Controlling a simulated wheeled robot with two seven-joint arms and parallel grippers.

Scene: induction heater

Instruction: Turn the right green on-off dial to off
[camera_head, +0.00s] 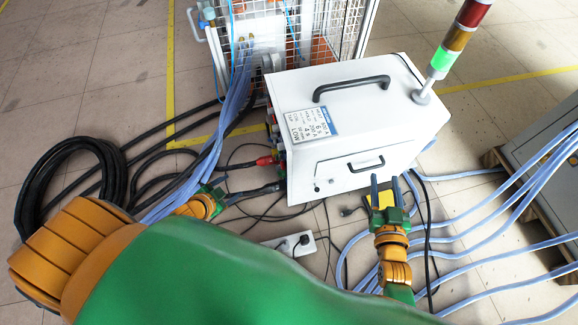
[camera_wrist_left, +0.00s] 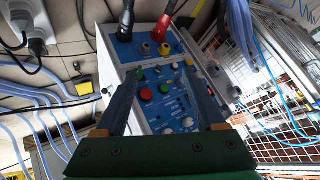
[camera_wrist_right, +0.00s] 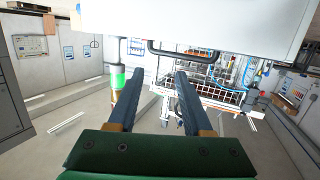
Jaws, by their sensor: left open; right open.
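The white heater box (camera_head: 350,115) stands on the floor; its control panel faces left and is mostly hidden in the head view. The left wrist view shows the blue and white panel (camera_wrist_left: 172,108), with a red button (camera_wrist_left: 147,94), a green round control (camera_wrist_left: 165,88) and several small knobs. I cannot tell which control is the right on-off dial or read its setting. My left gripper (camera_head: 222,187) is open in front of the panel, its fingers (camera_wrist_left: 163,75) framing part of it with nothing between. My right gripper (camera_head: 386,182) is open and empty near the box's front side.
Red and black plugs (camera_head: 266,161) stick out from the panel near my left gripper. A signal tower (camera_head: 440,62) rises from the box. Blue hoses, black cables and a power strip (camera_head: 288,243) lie on the floor. A wire cage (camera_head: 340,25) stands behind.

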